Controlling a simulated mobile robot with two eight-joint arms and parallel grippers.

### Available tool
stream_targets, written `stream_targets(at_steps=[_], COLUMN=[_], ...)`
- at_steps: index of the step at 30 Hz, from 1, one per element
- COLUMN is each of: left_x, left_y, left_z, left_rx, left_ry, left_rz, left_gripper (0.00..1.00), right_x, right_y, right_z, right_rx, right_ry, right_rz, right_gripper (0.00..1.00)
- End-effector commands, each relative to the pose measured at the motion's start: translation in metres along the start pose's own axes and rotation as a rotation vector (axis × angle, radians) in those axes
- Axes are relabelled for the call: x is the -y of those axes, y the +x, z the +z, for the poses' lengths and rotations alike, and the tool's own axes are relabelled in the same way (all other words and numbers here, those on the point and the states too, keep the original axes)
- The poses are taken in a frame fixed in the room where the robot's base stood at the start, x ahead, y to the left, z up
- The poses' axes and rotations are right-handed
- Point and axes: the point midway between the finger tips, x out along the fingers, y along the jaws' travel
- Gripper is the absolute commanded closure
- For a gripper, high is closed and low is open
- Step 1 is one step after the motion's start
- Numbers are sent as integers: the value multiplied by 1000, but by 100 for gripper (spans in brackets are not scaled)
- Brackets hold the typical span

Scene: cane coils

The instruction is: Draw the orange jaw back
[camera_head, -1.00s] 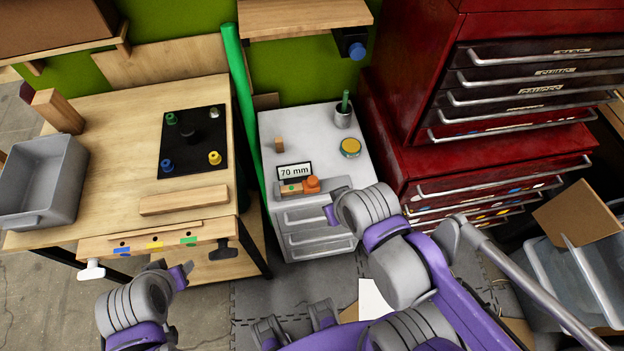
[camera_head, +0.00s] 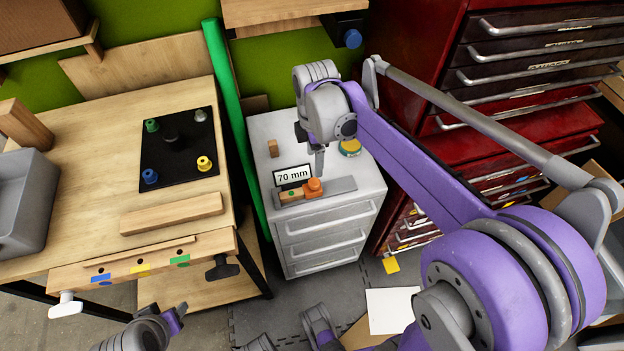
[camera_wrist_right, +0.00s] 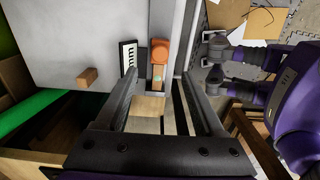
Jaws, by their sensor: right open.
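The orange jaw (camera_head: 314,187) sits on a grey rail (camera_head: 340,186) on top of the white drawer cabinet. A wooden piece with a green dot (camera_head: 291,195) lies at its left on the rail, and a sign reading 70 mm (camera_head: 292,175) stands behind. My right gripper (camera_head: 319,165) points down above the orange jaw, open and empty. In the right wrist view the orange jaw (camera_wrist_right: 160,50) lies beyond the two spread fingers (camera_wrist_right: 158,75), with the wooden piece nearer. My left gripper (camera_head: 180,314) is low at the left; its opening is unclear.
A small wooden block (camera_head: 272,148) and a yellow-green round tin (camera_head: 350,147) stand on the cabinet top (camera_head: 262,128). A green pole (camera_head: 228,110) rises at its left, beside the wooden workbench (camera_head: 90,130). A red tool chest (camera_head: 450,150) stands at the right.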

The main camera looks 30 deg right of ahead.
Motion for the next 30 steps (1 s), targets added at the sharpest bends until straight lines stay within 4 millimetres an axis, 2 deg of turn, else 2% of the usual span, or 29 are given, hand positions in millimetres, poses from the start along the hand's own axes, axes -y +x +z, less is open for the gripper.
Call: stream_targets(at_steps=[9, 15, 19, 27, 30], left_x=[0, 0, 0, 0, 0], left_y=[11, 16, 16, 16, 16], left_z=[6, 8, 8, 8, 8], left_rx=[4, 5, 6, 6, 6], left_ry=[0, 0, 0, 0, 0], left_rz=[0, 0, 0, 0, 0], left_gripper=[50, 50, 50, 50, 50], right_x=[0, 0, 0, 0, 0], right_y=[62, 87, 94, 95, 94], right_z=[-1, -1, -1, -1, 0], right_rx=[0, 0, 0, 0, 0], right_ry=[1, 1, 2, 2, 2], right_rz=[1, 2, 2, 2, 2], right_gripper=[30, 30, 30, 30, 46])
